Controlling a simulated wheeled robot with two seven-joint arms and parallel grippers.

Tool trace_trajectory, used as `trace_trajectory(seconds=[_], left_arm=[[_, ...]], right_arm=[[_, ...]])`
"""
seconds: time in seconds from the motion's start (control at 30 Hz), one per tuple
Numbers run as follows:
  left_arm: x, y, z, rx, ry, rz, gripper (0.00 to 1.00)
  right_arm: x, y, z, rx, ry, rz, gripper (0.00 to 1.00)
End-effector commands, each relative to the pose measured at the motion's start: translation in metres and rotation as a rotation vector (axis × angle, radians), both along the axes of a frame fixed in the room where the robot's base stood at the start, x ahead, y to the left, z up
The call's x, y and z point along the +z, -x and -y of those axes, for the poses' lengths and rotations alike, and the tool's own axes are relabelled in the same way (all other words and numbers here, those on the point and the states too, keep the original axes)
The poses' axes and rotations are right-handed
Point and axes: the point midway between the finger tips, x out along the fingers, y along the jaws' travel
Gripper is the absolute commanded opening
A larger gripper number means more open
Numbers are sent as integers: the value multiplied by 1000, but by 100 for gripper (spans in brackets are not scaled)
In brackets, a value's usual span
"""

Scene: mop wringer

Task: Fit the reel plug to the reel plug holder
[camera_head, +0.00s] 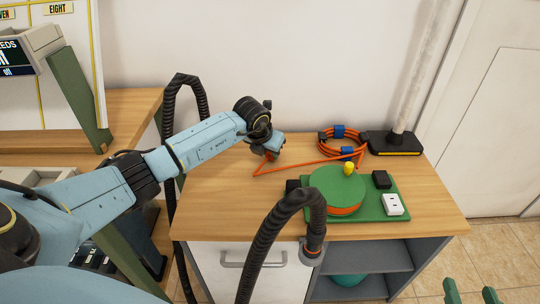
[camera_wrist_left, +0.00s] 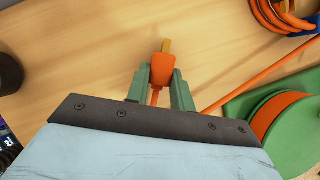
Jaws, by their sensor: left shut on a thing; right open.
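The reel plug (camera_wrist_left: 164,66), orange with a brass-coloured tip, is between the green fingers of my left gripper (camera_wrist_left: 161,84) in the left wrist view. In the head view my left gripper (camera_head: 270,154) is shut on it over the rear left of the wooden worktop. An orange cord runs from the plug toward the green cable reel (camera_head: 338,188). The reel sits on a green base with a black block (camera_head: 381,180), a white socket block (camera_head: 393,205) and a dark block (camera_head: 292,186). I cannot tell which is the plug holder. My right gripper (camera_head: 471,292) is open and empty at the lower right.
A coiled orange cable (camera_head: 341,145) with blue ties lies behind the reel. A floor tool with a black base (camera_head: 395,143) stands at the back right. A black corrugated hose (camera_head: 265,240) rises in front of the cabinet. The worktop's left part (camera_head: 205,205) is clear.

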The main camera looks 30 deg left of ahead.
Motion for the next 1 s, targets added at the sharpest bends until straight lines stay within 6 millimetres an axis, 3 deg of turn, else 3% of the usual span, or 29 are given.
trace_trajectory(seconds=[0.63,1.0], left_arm=[[5,0,0,0,0,1,0],[23,0,0,0,0,1,0]], right_arm=[[5,0,0,0,0,0,47],[20,0,0,0,0,0,47]])
